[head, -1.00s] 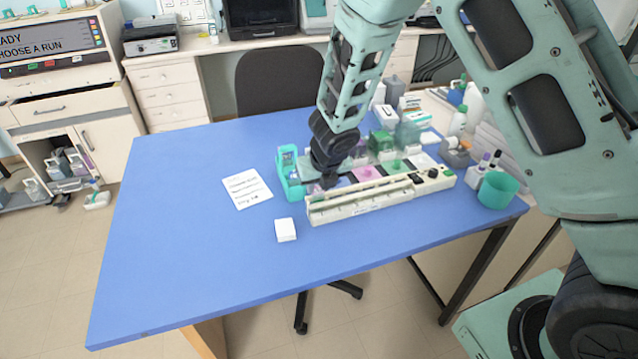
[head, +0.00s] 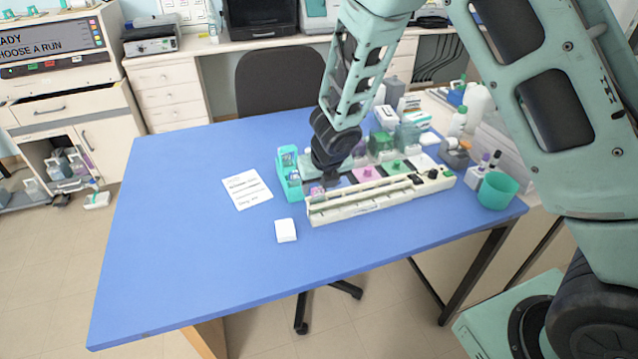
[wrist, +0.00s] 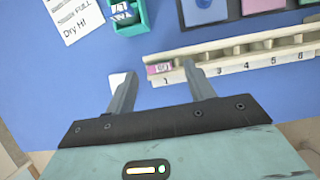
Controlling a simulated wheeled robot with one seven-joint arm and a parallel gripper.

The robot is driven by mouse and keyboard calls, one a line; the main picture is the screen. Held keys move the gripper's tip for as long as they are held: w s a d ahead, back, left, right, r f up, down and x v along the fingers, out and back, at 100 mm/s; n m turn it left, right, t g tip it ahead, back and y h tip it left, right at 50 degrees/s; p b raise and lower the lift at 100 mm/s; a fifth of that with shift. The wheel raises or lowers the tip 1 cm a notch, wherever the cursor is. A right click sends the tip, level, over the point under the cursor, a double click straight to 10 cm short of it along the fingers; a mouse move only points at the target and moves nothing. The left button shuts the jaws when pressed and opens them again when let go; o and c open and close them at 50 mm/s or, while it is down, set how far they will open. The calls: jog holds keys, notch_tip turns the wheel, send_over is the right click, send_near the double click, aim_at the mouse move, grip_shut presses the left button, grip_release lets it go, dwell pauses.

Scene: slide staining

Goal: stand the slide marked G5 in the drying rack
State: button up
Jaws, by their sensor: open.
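The cream drying rack (head: 362,205) lies along the front of the row of staining things in the head view. In the wrist view the rack (wrist: 235,58) shows numbered places along its front. One slide with a pink end (wrist: 160,69) stands at the place marked 1; I cannot read its mark. My gripper (wrist: 160,70) is open, and its fingertips show left and right of that slide; I cannot tell their height over it. In the head view my gripper (head: 328,182) is over the rack's left end, its fingers mostly hidden.
A small white block (head: 285,230) lies in front. Coloured staining stations (head: 366,173) and bottles stand behind the rack. The table's left side is clear.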

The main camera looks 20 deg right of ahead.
jog(key=p+v, duration=0.7)
jog(key=v, duration=0.8)
jog(key=shift+r, duration=0.4)
jog(key=shift+s, duration=0.1)
jog(key=s+a+m+g+b, duration=0.2)
jog(key=s+a+m+b, duration=0.1)
jog(key=s+m, duration=1)
jog(key=s+a+m+g+b, duration=0.2)
jog(key=s+m+b, duration=0.4)
jog(key=s+m, duration=0.7)
jog(key=shift+a+f+m+g+y, duration=0.35)
jog(key=shift+a+m, duration=0.3)
jog(key=shift+m, duration=0.55)
